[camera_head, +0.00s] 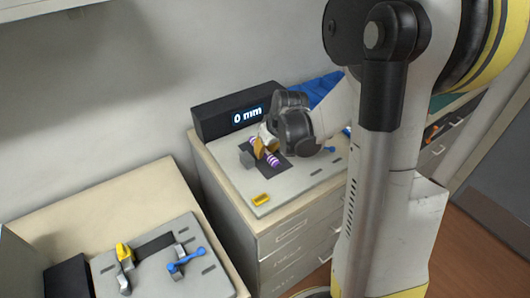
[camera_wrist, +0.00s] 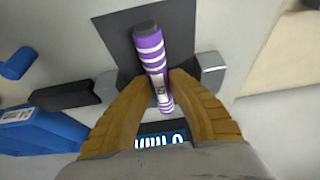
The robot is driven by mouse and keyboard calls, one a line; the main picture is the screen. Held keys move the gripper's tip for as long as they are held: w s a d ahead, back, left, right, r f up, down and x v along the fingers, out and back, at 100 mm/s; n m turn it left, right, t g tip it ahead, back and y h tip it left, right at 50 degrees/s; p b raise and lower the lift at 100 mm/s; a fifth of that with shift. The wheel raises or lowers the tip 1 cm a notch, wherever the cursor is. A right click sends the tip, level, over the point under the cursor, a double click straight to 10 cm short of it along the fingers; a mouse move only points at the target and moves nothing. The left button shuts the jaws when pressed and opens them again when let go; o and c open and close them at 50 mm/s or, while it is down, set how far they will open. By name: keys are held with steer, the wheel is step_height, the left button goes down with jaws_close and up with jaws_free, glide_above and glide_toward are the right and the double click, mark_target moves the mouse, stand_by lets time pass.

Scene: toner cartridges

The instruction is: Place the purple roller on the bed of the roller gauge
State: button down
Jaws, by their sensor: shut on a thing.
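The purple roller (camera_head: 273,160), with white bands and a dark end, is at the roller gauge. It also shows in the wrist view (camera_wrist: 150,45). My gripper (camera_head: 265,147) is shut on the roller, with a tan finger on each side of it in the wrist view (camera_wrist: 159,82). The gauge's display box (camera_head: 240,110) reads 0 mm. The roller is over the dark bed (camera_wrist: 122,30) on the gauge's light plate. I cannot tell whether it touches the bed. Part of the roller is hidden by my fingers in the head view.
A grey block (camera_head: 247,160) stands beside the bed. A yellow piece (camera_head: 261,199) and a blue knob (camera_head: 329,149) are on the plate. Blue bins (camera_head: 318,88) lie behind my gripper. Another fixture (camera_head: 212,284) with yellow and blue parts is at lower left.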

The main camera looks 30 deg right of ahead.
steer(key=shift+f, duration=0.1)
steer(key=c, duration=1.4)
jaws_free()
steer(key=shift+o, duration=0.2)
steer(key=shift+r, duration=0.3)
steer(key=p+v, duration=0.4)
steer(key=v, duration=0.8)
steer(key=s+a+r+t, duration=0.1)
steer(key=s+a+r, duration=0.2)
steer(key=s+a, duration=0.3)
steer(key=s+a+r+t, duration=0.1)
steer(key=s+a+r, duration=0.2)
steer(key=s+a, duration=0.4)
steer(key=a, duration=0.2)
steer(key=shift+a+r, duration=0.2)
steer(key=shift+a, duration=0.15)
